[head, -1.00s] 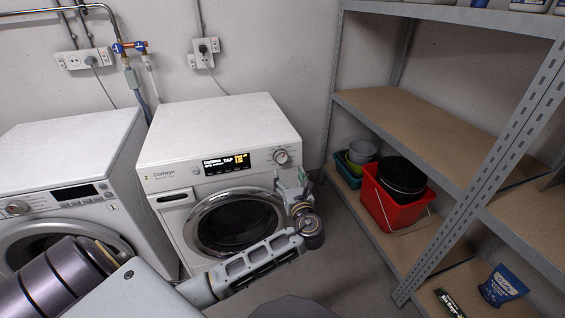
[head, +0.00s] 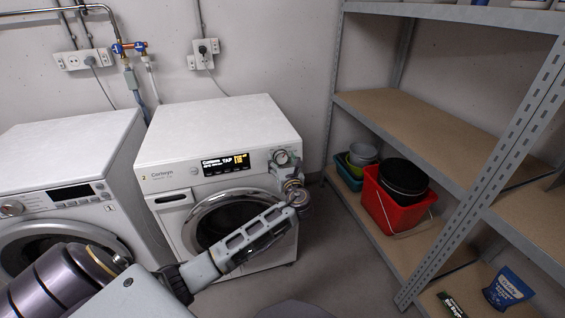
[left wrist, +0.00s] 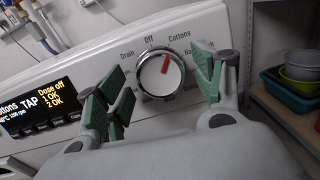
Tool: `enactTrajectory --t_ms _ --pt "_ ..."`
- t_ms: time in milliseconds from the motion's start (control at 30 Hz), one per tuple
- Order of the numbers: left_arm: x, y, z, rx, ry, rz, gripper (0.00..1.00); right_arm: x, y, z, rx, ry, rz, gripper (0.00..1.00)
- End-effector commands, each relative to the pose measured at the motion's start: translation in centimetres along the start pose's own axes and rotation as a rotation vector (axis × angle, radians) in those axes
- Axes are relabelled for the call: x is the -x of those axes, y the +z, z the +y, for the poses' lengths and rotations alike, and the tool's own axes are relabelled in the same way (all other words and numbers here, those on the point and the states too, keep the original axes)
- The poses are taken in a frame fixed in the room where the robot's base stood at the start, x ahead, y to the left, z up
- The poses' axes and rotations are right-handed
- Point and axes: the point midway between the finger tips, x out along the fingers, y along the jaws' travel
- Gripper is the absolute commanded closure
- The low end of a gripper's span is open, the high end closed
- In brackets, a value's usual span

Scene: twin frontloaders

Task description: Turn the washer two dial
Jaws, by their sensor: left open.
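The washer two (head: 222,135), marked with a 2, is the white front-loader in the middle of the head view. Its dial (head: 281,157) is at the right end of the panel. My left gripper (head: 283,168) is at the dial. In the left wrist view its green-padded fingers (left wrist: 165,90) are open, one on each side of the dial, with visible gaps. My right gripper is out of view.
A lit display (head: 226,164) sits left of the dial. Another washer (head: 62,170) stands at left. A metal shelf (head: 420,120) at right holds a red bucket (head: 392,208). The floor between washer and shelf is clear.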

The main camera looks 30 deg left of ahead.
Motion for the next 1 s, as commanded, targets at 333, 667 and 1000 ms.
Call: enactTrajectory --t_ms 333,667,1000 --pt "0.02 0.01 0.0 0.0 0.0 0.0 0.51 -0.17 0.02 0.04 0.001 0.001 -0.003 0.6" --pt "0.03 0.0 0.0 0.001 0.0 0.0 0.78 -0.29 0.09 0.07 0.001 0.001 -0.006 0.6" --pt "0.04 0.03 -0.01 0.06 0.011 -0.004 0.78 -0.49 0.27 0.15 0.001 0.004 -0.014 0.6"
